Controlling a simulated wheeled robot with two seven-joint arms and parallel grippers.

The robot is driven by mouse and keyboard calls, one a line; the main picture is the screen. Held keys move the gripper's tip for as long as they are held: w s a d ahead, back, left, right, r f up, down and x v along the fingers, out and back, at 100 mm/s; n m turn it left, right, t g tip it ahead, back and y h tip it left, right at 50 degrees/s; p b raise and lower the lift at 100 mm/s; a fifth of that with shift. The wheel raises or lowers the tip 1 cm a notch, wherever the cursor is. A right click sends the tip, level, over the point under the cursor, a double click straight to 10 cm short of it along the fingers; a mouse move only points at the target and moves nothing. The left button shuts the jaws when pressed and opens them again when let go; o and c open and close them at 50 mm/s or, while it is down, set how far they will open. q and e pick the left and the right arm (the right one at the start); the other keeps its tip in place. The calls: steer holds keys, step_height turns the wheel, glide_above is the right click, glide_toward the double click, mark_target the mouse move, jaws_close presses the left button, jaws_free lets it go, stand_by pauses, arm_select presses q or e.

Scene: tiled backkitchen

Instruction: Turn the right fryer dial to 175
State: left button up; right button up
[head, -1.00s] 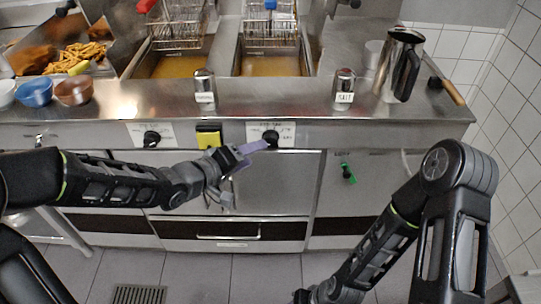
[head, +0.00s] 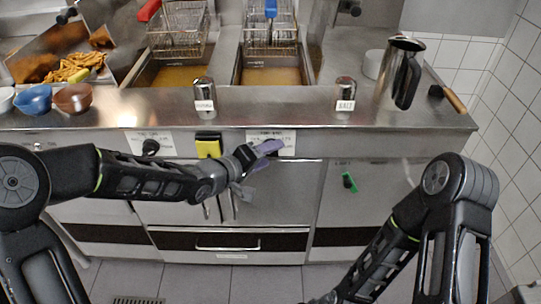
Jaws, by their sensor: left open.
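The right fryer dial sits on a white label plate (head: 288,138) on the steel front panel, below the basket with the blue handle. My left gripper (head: 268,149) is open at this dial, with its purple fingers in front of the plate. The fingers hide most of the dial, so its setting cannot be read, and I cannot tell whether they touch it. The left fryer dial (head: 151,147) is black and uncovered on its own plate.
A yellow switch (head: 208,146) sits between the dials, close to my left wrist. Two shakers (head: 203,97) (head: 345,95) and a steel jug (head: 398,75) stand on the counter above. A green handle (head: 349,182) is on the cabinet at right. Bowls (head: 73,98) stand at left.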

arm_select(q)
steer(key=shift+w+d+f, duration=0.25)
steer(key=shift+w+d, duration=0.15)
steer(key=shift+w, duration=0.05)
jaws_close()
stand_by(0.4)
